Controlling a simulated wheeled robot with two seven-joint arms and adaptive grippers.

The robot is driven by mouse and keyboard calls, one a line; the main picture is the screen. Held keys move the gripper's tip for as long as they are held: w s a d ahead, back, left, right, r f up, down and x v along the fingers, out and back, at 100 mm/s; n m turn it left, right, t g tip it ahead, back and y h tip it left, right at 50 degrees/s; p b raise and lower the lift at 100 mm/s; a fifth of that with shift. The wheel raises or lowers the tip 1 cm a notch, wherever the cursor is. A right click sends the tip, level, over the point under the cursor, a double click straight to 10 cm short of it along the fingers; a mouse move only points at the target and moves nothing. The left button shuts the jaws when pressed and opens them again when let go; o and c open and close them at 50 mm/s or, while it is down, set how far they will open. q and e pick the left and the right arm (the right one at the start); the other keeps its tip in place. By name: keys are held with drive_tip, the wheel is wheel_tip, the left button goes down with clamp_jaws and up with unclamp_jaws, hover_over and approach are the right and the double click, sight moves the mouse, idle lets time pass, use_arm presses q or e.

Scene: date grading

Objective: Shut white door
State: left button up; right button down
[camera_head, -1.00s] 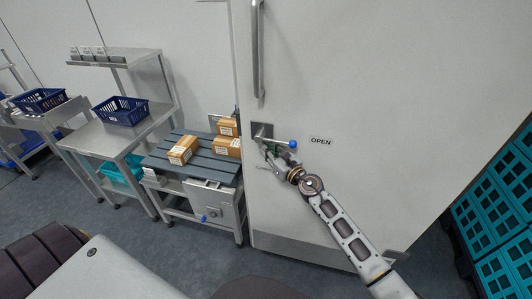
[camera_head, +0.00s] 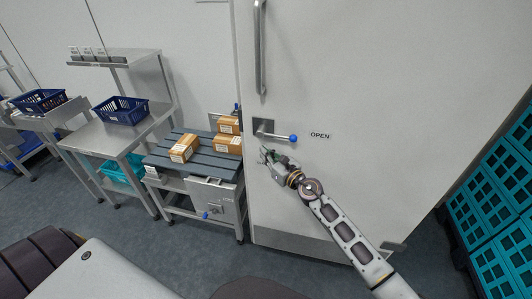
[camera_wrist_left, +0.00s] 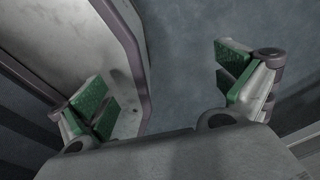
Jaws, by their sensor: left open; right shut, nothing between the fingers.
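The white door (camera_head: 380,80) fills the right half of the head view, with a long vertical metal handle (camera_head: 260,45) near its left edge. Below that is a lever with a blue knob (camera_head: 293,138) on a dark plate, beside an "OPEN" label (camera_head: 320,135). I cannot tell whether the door is fully closed in its frame. My right gripper (camera_head: 265,154) is shut and empty, just below the lever and apart from it, in front of the door. My left gripper (camera_wrist_left: 165,95) shows only in the left wrist view, its green-padded fingers wide apart with nothing between them.
A slatted table (camera_head: 205,160) with several cardboard boxes stands left of the door. A metal bench (camera_head: 100,137) holds a blue basket (camera_head: 121,110). Teal crates (camera_head: 487,215) are stacked at the right. Grey floor lies between.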

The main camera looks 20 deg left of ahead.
use_arm(q)
drive_tip(key=s+d+r+p, duration=0.1)
drive_tip(key=d+r+p, duration=0.2)
drive_tip(key=r+p, duration=0.2)
drive_tip(key=shift+d+r, duration=0.15)
use_arm(e)
drive_tip(key=s+d, duration=0.1)
drive_tip(key=s, duration=0.8)
drive_tip(key=shift+d, duration=0.35)
use_arm(q)
drive_tip(key=shift+s, duration=0.2)
